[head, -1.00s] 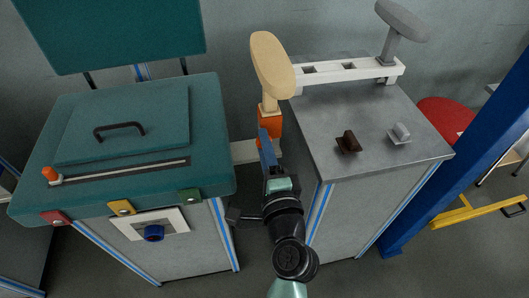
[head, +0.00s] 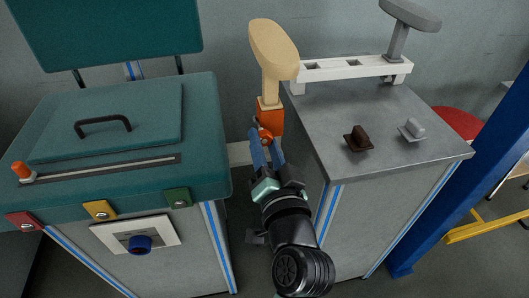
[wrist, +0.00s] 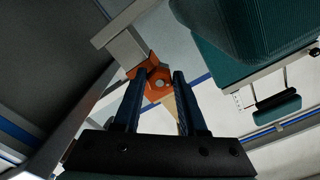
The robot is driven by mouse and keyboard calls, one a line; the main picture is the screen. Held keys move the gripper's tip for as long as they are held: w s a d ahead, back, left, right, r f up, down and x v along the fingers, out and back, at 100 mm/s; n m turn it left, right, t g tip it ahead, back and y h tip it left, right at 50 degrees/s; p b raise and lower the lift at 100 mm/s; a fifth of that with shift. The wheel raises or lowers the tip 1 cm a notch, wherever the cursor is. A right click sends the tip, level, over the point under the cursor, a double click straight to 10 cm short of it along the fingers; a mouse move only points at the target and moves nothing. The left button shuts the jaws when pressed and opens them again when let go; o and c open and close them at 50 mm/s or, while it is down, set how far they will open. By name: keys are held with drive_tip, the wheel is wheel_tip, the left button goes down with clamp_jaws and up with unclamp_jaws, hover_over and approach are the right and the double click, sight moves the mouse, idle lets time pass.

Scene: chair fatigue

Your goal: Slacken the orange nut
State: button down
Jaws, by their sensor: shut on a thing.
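The orange nut (head: 265,137) sits low on the front of an orange block (head: 269,115), below a tan paddle-shaped pad on a post (head: 272,55). In the wrist view the orange nut (wrist: 158,90), with a pale round centre, shows between the fingertips. My gripper (head: 264,141) has its two blue fingers on either side of the nut, holding it; the fingers stay apart by the nut's width. The fingertips partly hide the nut in both views.
A grey-topped cabinet (head: 385,120) with a white slotted rail (head: 350,68) and dark and light knobs stands close right. A teal cabinet (head: 115,150) with an orange slider knob (head: 22,171) stands left. My arm reaches through the gap between.

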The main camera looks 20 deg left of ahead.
drive_tip(key=shift+f+n+b, duration=0.1)
drive_tip(key=shift+n+b, duration=1.2)
drive_tip(key=shift+n, duration=0.7)
drive_tip(key=shift+c, duration=2.3)
unclamp_jaws()
drive_tip(key=shift+d, duration=0.1)
drive_tip(key=p+v, duration=0.1)
drive_tip(key=v, duration=1.1)
drive_tip(key=shift+s+d, duration=0.2)
drive_tip(key=shift+s, duration=0.15)
